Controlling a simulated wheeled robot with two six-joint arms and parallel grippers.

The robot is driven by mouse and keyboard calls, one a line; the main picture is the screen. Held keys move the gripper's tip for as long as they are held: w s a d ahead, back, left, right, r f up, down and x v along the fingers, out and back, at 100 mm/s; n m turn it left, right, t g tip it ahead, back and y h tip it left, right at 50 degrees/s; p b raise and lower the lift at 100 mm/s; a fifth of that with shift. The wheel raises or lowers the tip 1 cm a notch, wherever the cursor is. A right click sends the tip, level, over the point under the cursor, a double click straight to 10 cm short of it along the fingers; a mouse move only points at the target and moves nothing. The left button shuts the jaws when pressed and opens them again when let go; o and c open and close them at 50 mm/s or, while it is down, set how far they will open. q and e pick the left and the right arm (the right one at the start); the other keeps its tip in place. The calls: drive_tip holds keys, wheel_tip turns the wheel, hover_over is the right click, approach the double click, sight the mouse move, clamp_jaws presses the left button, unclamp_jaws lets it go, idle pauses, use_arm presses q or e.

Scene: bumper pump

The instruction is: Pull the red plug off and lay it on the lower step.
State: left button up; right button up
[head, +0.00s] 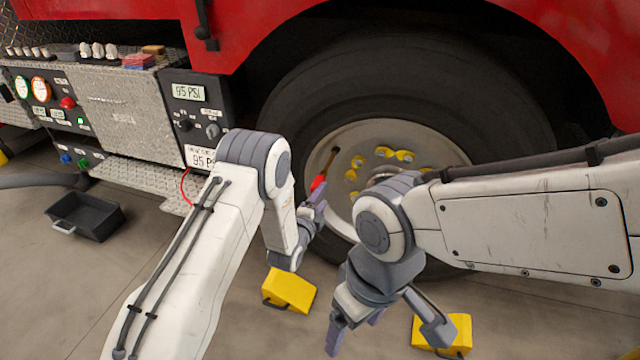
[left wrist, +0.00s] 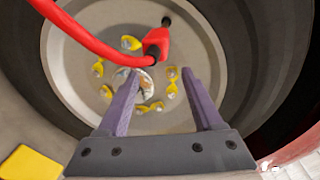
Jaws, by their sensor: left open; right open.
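The red plug (head: 318,182) shows in front of the wheel rim, just beyond my left gripper (head: 318,197). In the left wrist view, the plug (left wrist: 156,42) sits at the end of a red hose, with a short dark stem at its far end. My left gripper (left wrist: 160,76) is open and empty; the plug appears ahead of its fingertips, not between them. The lower step (head: 132,172) is a diamond-plate ledge under the panel at left, partly hidden by my left arm. My right gripper (head: 354,331) is open and empty, low in front of the wheel.
The large tyre (head: 425,85) and its rim with yellow nut markers fill the middle. Yellow chocks (head: 290,289) stand on the floor beneath. A black tray (head: 86,214) lies on the floor at left. Small items stand on the upper ledge (head: 100,85) above the gauge panel.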

sight(321, 180)
use_arm(q)
drive_tip(key=a, duration=0.1)
drive_tip(key=a+f+t, duration=0.1)
drive_tip(key=a, duration=0.1)
drive_tip(key=shift+w+t+y, duration=0.1)
drive_tip(key=shift+t+y, duration=0.2)
drive_tip(key=shift+y, duration=0.1)
drive_tip(key=shift+w, duration=0.15)
drive_tip(key=b+x, duration=0.4)
drive_tip(key=x, duration=0.3)
drive_tip(key=shift+w+d+f, duration=0.1)
drive_tip(key=shift+d+f, duration=0.05)
drive_tip(key=shift+w+d+r+b, duration=0.1)
drive_tip(key=shift+w+b, duration=0.1)
drive_tip(key=shift+w, duration=0.15)
drive_tip(key=shift+w+d+r+b, duration=0.1)
drive_tip(key=shift+w+d+b, duration=0.05)
drive_tip(key=shift+w, duration=0.25)
idle(0.5)
